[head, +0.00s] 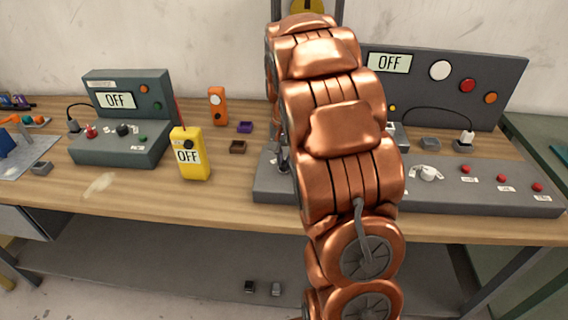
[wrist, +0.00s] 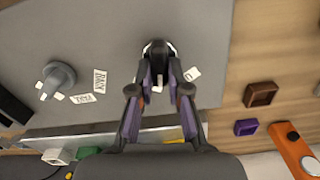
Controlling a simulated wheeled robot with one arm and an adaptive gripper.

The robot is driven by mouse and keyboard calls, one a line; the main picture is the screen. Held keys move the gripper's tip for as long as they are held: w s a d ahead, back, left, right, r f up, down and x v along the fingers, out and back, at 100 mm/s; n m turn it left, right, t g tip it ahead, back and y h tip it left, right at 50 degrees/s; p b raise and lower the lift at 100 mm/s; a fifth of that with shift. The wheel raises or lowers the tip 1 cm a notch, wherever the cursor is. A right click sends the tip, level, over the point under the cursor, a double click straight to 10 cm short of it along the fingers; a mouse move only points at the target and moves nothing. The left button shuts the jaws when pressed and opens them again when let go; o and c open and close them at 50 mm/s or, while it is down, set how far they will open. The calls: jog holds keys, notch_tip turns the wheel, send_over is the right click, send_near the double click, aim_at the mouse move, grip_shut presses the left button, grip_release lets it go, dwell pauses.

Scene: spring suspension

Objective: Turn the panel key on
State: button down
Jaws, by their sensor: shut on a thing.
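The long grey control panel (head: 480,192) lies on the workbench, with its upright back board (head: 460,75) behind it. The display (head: 389,63) on that board reads OFF. In the wrist view, my gripper (wrist: 158,75) points at the panel face (wrist: 215,45). Its fingers are closed around a small dark round piece, the panel key (wrist: 158,46), which is mostly hidden between the fingertips. I cannot tell the key's angle. White labels sit beside it. In the head view my copper arm hides most of the gripper and the key.
A rotary knob (head: 426,172) and several red buttons (head: 502,178) are on the panel's right. To its left stand a yellow meter (head: 193,155) reading OFF, an orange device (head: 217,106), small purple (head: 244,127) and brown (head: 238,147) trays, and another grey console (head: 115,150) reading OFF.

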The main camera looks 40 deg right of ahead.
aim_at(286, 159)
jog(key=shift+s+m+b, duration=0.15)
jog(key=shift+m+b, duration=0.5)
jog(key=shift+m, duration=1.35)
jog(key=c, duration=1.1)
grip_release()
jog(key=shift+d+r, duration=0.1)
jog(key=shift+r, duration=0.05)
notch_tip(286, 159, up, 12)
jog(key=shift+f, duration=0.15)
